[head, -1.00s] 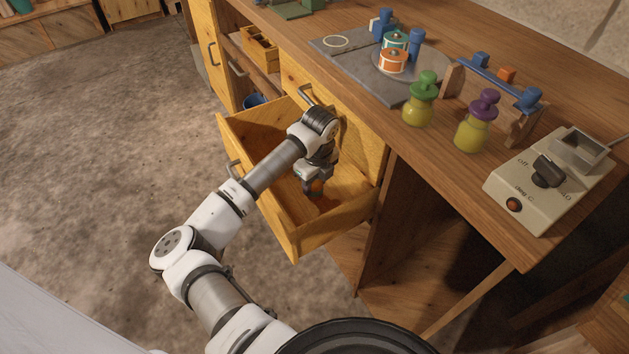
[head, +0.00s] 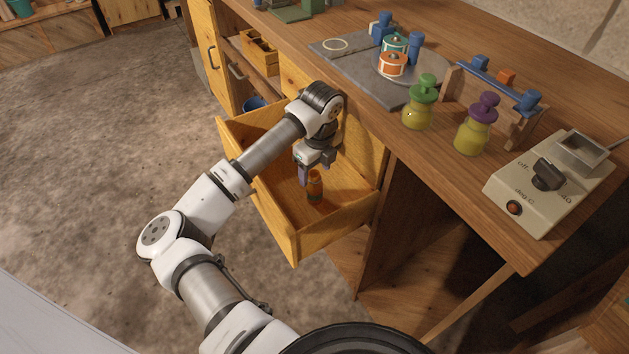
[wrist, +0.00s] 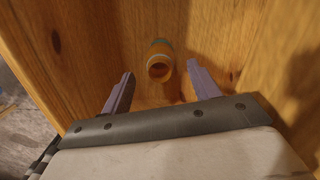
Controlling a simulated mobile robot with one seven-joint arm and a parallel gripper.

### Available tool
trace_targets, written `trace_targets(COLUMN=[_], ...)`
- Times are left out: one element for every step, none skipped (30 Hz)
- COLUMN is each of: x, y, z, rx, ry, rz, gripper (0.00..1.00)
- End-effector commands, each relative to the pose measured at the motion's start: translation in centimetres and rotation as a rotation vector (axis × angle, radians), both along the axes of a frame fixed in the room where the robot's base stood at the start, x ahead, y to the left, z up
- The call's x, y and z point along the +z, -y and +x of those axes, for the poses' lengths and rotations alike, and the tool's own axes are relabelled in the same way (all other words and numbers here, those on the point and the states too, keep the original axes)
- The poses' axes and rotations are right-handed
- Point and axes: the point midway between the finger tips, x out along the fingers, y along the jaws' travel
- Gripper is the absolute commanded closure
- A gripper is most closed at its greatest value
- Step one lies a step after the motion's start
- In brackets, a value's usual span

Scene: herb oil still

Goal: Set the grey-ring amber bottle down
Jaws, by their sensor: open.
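The amber bottle (head: 314,187) stands upright on the floor of the open wooden drawer (head: 292,240). In the wrist view the bottle (wrist: 159,62) shows from above, with its open mouth towards the camera and a greyish band around it. My gripper (head: 308,173) is open and empty, above and just beside the bottle. In the wrist view my gripper's two purple fingers (wrist: 158,88) are spread apart, with the bottle beyond their tips and not touching them.
The drawer walls stand close around my gripper. The worktop edge above holds a green-topped jar (head: 420,103), a purple-topped jar (head: 476,124), a control box (head: 549,180) and a grey mat (head: 340,60). A blue cup (head: 254,103) sits on the shelf behind the drawer.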

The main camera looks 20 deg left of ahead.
Motion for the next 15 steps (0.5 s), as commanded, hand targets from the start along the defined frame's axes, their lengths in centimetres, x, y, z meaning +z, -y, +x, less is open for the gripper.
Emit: trace_targets(x=[1.1,1.7,2.4,3.0,3.4,3.9,4.2,4.5,4.9,5.0,5.2,5.3,5.3,5.4,5.4], y=[0.1,0.1,0.2,0.2,0.3,0.3,0.4,0.4,0.4,0.4,0.4,0.4,0.5,0.5,0.5], z=[0.0,0.0,0.0,0.0,-0.1,-0.1,-0.1,-0.1,-0.2,-0.2,-0.2,-0.2,-0.2,-0.2,-0.2], rx=[-0.002,-0.002,-0.001,-0.001,-0.002,-0.002,-0.002,-0.002,-0.002,-0.001,-0.001,-0.001,-0.001,-0.001,-0.001], ry=[0.002,0.002,0.001,0.002,0.002,0.001,0.001,0.001,0.000,0.000,0.000,0.000,0.000,-0.001,-0.001], rz=[0.003,0.004,0.003,0.002,0.002,0.002,0.002,0.002,0.001,0.000,0.000,0.000,0.000,-0.001,-0.001], gripper=[0.39,0.39,0.39,0.39,0.39,0.39,0.39,0.39,0.39,0.39,0.39,0.39,0.39,0.39,0.39])
